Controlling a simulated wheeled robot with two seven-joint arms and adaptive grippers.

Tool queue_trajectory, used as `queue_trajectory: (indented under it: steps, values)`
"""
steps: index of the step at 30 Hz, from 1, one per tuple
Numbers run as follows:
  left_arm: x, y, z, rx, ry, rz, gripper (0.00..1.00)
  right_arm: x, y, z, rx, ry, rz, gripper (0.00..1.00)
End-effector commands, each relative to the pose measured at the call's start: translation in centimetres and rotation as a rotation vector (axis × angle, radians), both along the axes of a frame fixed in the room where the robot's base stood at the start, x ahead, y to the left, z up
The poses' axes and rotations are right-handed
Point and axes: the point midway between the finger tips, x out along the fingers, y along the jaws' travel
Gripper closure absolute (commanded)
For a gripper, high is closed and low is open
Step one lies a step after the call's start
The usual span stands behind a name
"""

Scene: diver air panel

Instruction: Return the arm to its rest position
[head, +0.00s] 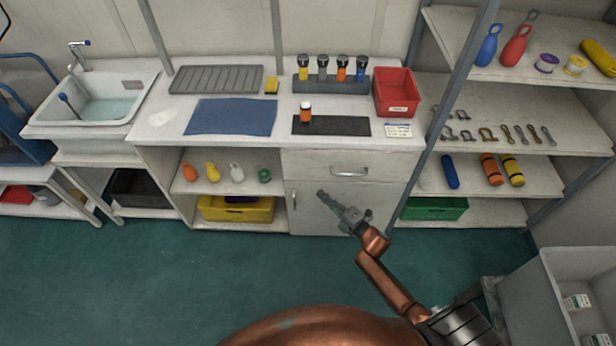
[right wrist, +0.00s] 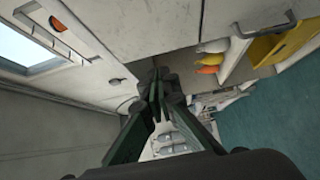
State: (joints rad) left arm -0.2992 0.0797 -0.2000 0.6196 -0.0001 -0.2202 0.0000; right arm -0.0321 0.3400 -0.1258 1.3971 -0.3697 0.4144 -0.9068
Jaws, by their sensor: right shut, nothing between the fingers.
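My right arm comes up from the bottom right of the head view. Its gripper (head: 325,197) is shut and empty, in front of the cabinet door (head: 315,212) below the counter. I cannot tell whether it touches the door. In the right wrist view the dark fingers (right wrist: 157,88) lie together with nothing between them. My left gripper is not in view.
The counter (head: 240,145) holds a blue mat (head: 232,117), a dark mat (head: 350,126) with an orange jar (head: 305,112), and a red bin (head: 396,92). A sink (head: 105,100) is at left, shelves (head: 530,120) at right. Green floor (head: 150,290) is clear.

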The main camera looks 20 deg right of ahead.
Motion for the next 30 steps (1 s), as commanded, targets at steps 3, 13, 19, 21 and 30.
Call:
queue_trajectory:
  steps: [3,13,19,21,30]
  values:
    - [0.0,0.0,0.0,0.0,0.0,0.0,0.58,-0.3,-0.1,0.0,0.0,0.0,0.0,1.0]
    - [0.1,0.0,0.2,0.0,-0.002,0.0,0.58,-1.5,-1.1,-4.2,0.066,0.103,-0.047,1.0]
    - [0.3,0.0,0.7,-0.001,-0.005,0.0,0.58,-6.9,-3.7,-16.0,0.267,0.396,-0.209,1.0]
    - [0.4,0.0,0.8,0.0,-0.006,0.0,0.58,-9.7,-4.4,-20.3,0.342,0.501,-0.277,1.0]
    - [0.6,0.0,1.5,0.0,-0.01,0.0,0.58,-25.4,-5.4,-35.6,0.619,0.906,-0.607,1.0]
